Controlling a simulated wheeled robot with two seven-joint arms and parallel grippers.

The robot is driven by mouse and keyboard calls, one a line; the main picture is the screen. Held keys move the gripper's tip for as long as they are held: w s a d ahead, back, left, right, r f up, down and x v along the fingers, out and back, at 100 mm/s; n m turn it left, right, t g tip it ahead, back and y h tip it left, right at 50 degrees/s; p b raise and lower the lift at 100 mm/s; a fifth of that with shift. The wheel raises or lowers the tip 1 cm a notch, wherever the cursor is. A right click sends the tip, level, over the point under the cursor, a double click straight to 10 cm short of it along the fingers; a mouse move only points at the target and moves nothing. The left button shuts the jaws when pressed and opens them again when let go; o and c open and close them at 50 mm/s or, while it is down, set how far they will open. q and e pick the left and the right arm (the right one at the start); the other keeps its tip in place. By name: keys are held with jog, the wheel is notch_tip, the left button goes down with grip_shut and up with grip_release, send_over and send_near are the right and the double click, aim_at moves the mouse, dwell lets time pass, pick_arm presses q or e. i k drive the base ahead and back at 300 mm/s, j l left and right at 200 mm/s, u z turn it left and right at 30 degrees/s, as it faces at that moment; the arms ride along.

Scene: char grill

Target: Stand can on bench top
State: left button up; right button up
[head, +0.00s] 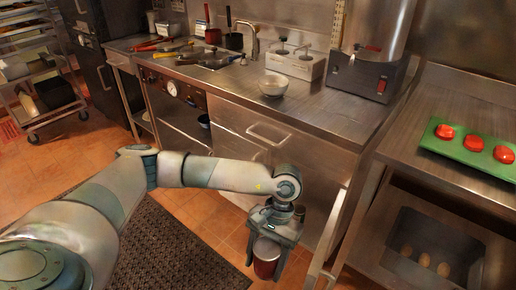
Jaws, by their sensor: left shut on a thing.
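My left gripper (271,240) points down in front of the steel bench and is shut on a red can (266,258). The can has a pale top and hangs between the fingers above the floor, below the level of the bench top. The bench top (330,113) is a metal surface behind and above the gripper. The lower part of the can is partly hidden by the fingers. My right gripper is not in view.
A green tray (470,150) with red items lies on the right counter. An open drawer or door edge (330,230) stands close right of the gripper.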

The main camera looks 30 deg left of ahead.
aim_at(236, 80)
jog(key=j, duration=0.4)
jog(key=j+u, duration=0.1)
jog(key=j, duration=0.35)
jog(key=i+j+u, duration=0.1)
jog(key=j, duration=0.3)
jog(key=i+j, duration=0.15)
jog(key=j, duration=0.25)
jog(key=i+j+u, duration=0.25)
jog(key=i, duration=0.5)
jog(key=l, duration=0.1)
